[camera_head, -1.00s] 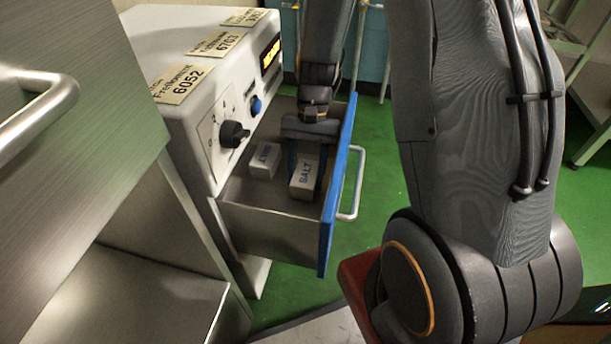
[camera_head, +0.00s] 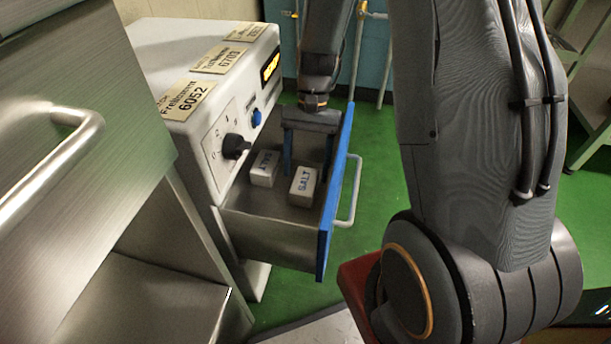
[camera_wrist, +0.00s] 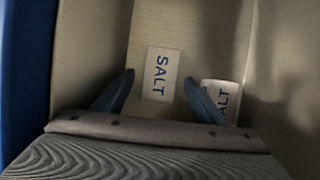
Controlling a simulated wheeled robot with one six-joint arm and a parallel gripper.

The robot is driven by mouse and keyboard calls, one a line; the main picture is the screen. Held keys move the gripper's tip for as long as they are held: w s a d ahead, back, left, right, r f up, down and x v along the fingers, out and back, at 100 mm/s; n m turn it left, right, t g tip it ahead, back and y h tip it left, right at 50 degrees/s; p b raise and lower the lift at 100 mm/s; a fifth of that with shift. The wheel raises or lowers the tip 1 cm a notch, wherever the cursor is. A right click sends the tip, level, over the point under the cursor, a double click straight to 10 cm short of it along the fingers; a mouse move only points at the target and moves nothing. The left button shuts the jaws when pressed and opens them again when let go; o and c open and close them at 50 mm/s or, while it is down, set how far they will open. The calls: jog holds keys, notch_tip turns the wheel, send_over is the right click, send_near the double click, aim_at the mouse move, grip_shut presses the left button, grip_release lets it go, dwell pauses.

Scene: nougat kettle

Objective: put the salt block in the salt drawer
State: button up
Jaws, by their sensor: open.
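An open drawer with a blue front (camera_head: 326,225) sticks out of a white machine. Two white blocks marked SALT lie on its floor. One salt block (camera_head: 303,186) is nearer the blue front, and the other salt block (camera_head: 265,168) is nearer the machine. My gripper (camera_head: 306,172) is open above the drawer with its blue fingers pointing down. In the wrist view, one salt block (camera_wrist: 161,74) lies flat beyond and between the fingertips, apart from them. The other salt block (camera_wrist: 226,93) is partly hidden by the right finger of my gripper (camera_wrist: 160,84).
The white machine (camera_head: 205,135) has a black knob and number labels. A steel cabinet (camera_head: 80,130) with a bar handle stands close at the left. The drawer handle (camera_head: 351,190) juts out to the right. Green floor lies beyond.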

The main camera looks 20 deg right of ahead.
jog(key=p+v, duration=0.3)
jog(key=v, duration=0.4)
jog(key=shift+w+r, duration=0.2)
jog(key=shift+r, duration=0.05)
jog(key=shift+d, duration=0.1)
